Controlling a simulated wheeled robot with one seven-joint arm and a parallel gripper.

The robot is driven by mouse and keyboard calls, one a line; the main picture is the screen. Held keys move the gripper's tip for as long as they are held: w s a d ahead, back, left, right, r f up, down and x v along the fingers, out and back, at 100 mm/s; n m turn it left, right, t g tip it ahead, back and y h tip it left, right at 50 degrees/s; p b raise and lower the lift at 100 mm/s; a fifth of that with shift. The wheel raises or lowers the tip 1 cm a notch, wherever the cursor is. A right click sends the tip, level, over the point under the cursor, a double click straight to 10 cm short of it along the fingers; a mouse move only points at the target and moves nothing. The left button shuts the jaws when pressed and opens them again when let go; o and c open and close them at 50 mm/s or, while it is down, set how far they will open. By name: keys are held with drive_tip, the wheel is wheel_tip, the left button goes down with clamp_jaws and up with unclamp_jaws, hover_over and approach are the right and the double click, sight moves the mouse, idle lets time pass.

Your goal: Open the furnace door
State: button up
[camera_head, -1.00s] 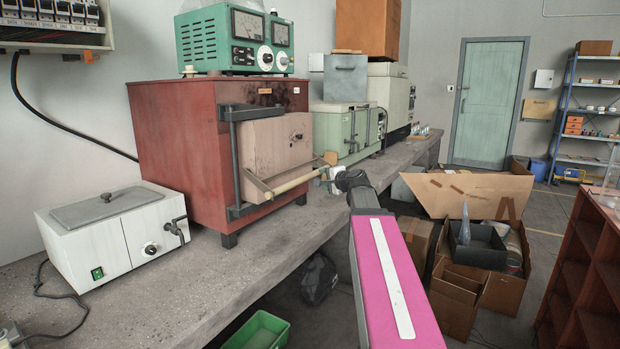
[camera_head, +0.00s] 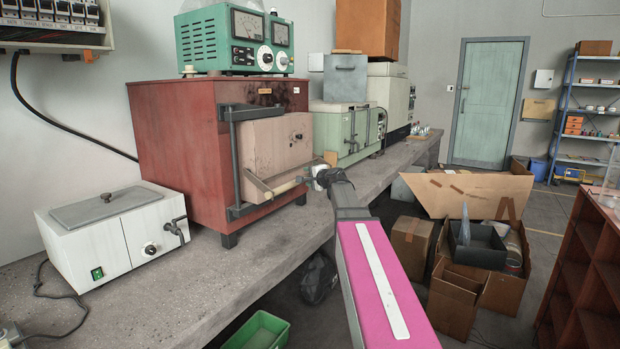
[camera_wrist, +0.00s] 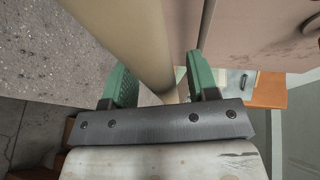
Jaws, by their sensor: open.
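The furnace (camera_head: 175,150) is a dark red box on the bench. Its pale pinkish door block (camera_head: 276,150) sits at the front in a dark metal frame and looks shut. A pale wooden bar handle (camera_head: 284,188) sticks out along the door's lower front; in the wrist view it runs as a thick tan rod (camera_wrist: 135,35). My gripper (camera_head: 308,180) is at the handle's right end. In the wrist view its green fingers (camera_wrist: 158,72) are open, one on each side of the rod, with a visible gap. The head view hides the fingertips' exact contact.
A white water bath (camera_head: 112,235) stands left of the furnace on the concrete bench (camera_head: 190,290). A green meter box (camera_head: 215,40) sits on top of the furnace. Cardboard boxes (camera_head: 470,190) and a brown shelf (camera_head: 585,270) stand to the right on the floor.

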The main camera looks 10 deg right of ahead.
drive_tip(key=shift+c, duration=0.4)
clamp_jaws()
drive_tip(key=shift+s+d+r+n+g+h, duration=0.2)
drive_tip(key=shift+r+g, duration=0.15)
drive_tip(key=shift+r, duration=0.15)
drive_tip(key=shift+s+d+r+n+g+h, duration=0.1)
drive_tip(key=shift+r+g+h, duration=0.1)
drive_tip(key=shift+r+g, duration=0.3)
drive_tip(key=shift+s+d+r+n+g+h, duration=0.1)
drive_tip(key=shift+r+g+h, duration=0.15)
drive_tip(key=shift+r, duration=0.3)
drive_tip(key=shift+s+d+r, duration=0.1)
drive_tip(key=shift+r, duration=0.6)
drive_tip(key=shift+s+d+r, duration=0.1)
drive_tip(key=shift+r, duration=0.55)
